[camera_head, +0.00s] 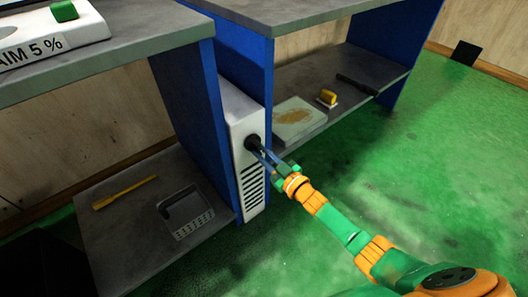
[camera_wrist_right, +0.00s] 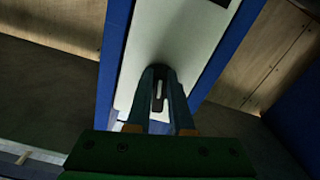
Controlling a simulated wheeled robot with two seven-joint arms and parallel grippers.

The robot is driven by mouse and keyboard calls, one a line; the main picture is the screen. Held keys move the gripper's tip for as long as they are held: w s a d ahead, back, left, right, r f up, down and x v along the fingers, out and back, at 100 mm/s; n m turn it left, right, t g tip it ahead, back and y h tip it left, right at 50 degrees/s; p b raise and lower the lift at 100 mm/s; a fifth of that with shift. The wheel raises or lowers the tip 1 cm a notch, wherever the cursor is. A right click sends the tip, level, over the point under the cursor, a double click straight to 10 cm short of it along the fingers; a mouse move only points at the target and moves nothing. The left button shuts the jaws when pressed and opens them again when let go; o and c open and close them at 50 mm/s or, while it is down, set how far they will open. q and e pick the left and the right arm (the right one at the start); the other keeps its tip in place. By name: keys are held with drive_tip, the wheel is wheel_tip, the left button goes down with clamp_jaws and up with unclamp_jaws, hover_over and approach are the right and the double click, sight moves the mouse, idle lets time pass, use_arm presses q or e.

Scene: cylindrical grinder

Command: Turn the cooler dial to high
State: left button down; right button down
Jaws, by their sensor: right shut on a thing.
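The cooler (camera_head: 237,112) is a narrow white box with dark vent slots, standing between two blue panels. Its black dial (camera_head: 252,143) is on the upper front. My right gripper (camera_head: 261,151) reaches in from the lower right and is shut on the dial. In the right wrist view, the gripper's two fingers (camera_wrist_right: 160,92) are on either side of the dial (camera_wrist_right: 159,88), against the white cooler face (camera_wrist_right: 182,35). A pale mark shows on the dial between the fingers. The dial's setting labels cannot be read. My left gripper is not in view.
A grey workbench (camera_head: 130,60) with blue side panels stands at left; its lower shelf holds a yellow stick (camera_head: 125,192) and a grey dustpan (camera_head: 185,212). Another shelf at right holds a pale tray (camera_head: 297,118) and a yellow item (camera_head: 327,97). Green floor (camera_head: 440,170) is open at right.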

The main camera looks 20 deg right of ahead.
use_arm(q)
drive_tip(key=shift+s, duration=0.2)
use_arm(e)
drive_tip(key=shift+s+a+m, duration=0.1)
drive_tip(key=shift+a+m, duration=0.1)
drive_tip(key=shift+m, duration=1)
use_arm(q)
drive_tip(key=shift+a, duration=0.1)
use_arm(e)
drive_tip(key=shift+m, duration=0.3)
drive_tip(key=c, duration=0.8)
unclamp_jaws()
use_arm(q)
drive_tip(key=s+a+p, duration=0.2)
drive_tip(key=p, duration=0.1)
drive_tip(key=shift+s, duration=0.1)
use_arm(e)
drive_tip(key=v, duration=0.7)
